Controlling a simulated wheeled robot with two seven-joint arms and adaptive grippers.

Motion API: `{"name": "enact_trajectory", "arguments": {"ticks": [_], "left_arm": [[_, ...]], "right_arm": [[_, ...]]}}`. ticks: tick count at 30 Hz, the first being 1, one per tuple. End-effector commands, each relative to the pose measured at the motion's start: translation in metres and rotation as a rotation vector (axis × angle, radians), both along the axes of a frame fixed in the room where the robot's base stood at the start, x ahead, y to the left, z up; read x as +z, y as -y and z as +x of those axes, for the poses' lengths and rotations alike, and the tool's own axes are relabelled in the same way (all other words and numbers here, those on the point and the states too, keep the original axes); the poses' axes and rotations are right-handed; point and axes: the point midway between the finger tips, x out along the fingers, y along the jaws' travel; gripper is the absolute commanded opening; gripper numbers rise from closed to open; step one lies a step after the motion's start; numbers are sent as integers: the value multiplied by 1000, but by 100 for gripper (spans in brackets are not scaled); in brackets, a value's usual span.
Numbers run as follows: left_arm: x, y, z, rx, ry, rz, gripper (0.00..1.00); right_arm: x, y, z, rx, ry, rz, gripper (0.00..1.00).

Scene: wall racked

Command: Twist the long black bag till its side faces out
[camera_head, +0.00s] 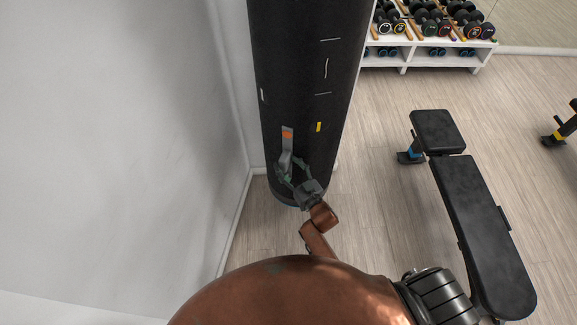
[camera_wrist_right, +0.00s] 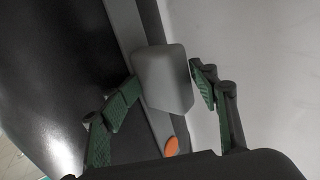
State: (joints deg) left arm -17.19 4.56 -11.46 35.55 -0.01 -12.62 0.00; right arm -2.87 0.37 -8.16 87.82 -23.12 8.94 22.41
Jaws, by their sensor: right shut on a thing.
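The long black bag (camera_head: 302,75) hangs upright in the head view, with white marks, a small yellow tag and a grey strip (camera_head: 287,142) with an orange patch on its side. My right gripper (camera_head: 286,172) is at the lower part of the bag, at the bottom end of the strip. In the right wrist view the bag (camera_wrist_right: 50,70) fills the left side. A grey block (camera_wrist_right: 163,80) on the strip sits between the green fingers of the right gripper (camera_wrist_right: 168,84), which is shut on it. My left gripper is not in view.
A white wall (camera_head: 130,120) stands close on the left of the bag. A black bench (camera_head: 480,215) stands on the wooden floor to the right. A white rack (camera_head: 415,62) with several dumbbells is at the back. Floor between bag and bench is clear.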

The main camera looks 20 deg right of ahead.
Motion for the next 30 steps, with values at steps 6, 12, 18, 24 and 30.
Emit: {"name": "enact_trajectory", "arguments": {"ticks": [6, 12, 18, 24, 30], "left_arm": [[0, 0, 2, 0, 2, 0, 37], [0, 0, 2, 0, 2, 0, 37], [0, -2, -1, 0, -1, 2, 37], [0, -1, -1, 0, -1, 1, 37], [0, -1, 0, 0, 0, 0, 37]], "right_arm": [[3, 4, 1, -5, 4, -1, 41], [1, 4, 1, -4, 2, -2, 41], [-1, 6, -8, -5, -2, -2, 41], [-2, 12, -45, -4, -4, -2, 41], [-1, 16, -86, 0, -2, -1, 41]]}}
